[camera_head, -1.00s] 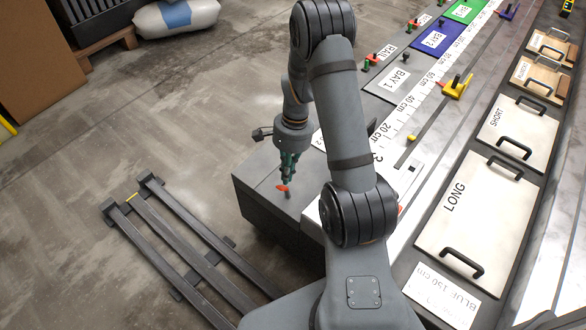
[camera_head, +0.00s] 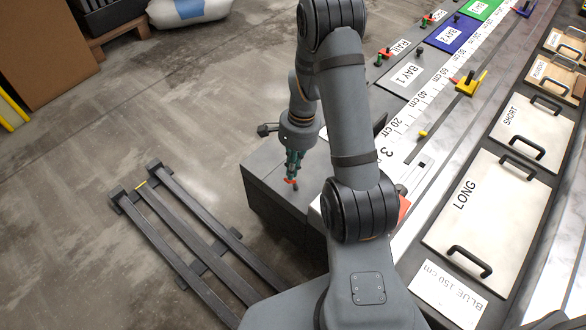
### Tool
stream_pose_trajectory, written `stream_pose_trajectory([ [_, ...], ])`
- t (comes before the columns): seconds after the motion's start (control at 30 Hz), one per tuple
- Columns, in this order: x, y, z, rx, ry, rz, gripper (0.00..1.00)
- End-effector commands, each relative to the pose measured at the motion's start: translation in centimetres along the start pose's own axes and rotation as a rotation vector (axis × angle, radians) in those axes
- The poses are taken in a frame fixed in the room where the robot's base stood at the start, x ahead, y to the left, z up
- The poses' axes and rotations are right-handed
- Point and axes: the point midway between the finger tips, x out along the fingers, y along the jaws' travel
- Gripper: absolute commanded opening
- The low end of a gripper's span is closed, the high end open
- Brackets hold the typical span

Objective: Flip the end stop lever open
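A small orange-red lever (camera_head: 290,181) stands on top of the dark grey box (camera_head: 262,172) at the near end of the bench, left of my arm. I take it for the end stop lever. My gripper (camera_head: 292,174), with dark green fingers, points down right at the lever and overlaps it in the picture. The fingers are too small here to tell whether they are open or shut, or whether they touch the lever. The lever's upper part is partly hidden by the fingers.
The bench carries a centimetre scale (camera_head: 411,107), a yellow stop block (camera_head: 468,86), a BAY 1 plate (camera_head: 404,76) and handled panels marked LONG (camera_head: 482,215) and SHORT (camera_head: 523,128). A dark rail frame (camera_head: 186,237) lies on the floor at left. Open floor surrounds it.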

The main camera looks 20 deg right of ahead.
Motion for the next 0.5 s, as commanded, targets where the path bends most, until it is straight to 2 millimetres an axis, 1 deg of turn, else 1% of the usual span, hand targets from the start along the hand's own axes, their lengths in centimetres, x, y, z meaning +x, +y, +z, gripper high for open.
stream_pose_trajectory([
  [0.03,0.9,0.4,2.3,-0.007,-0.037,0.035,0.0],
  [0.17,0.9,0.4,2.2,-0.007,-0.037,0.034,0.0],
  [0.27,0.4,0.4,1.9,-0.007,-0.035,0.032,0.0],
  [0.37,-0.7,0.2,1.1,-0.006,-0.029,0.024,0.0],
  [0.47,-2.4,0.1,-0.3,-0.005,-0.02,0.013,0.0],
  [0.5,-3.2,0.0,-1.1,-0.005,-0.014,0.007,0.0],
])
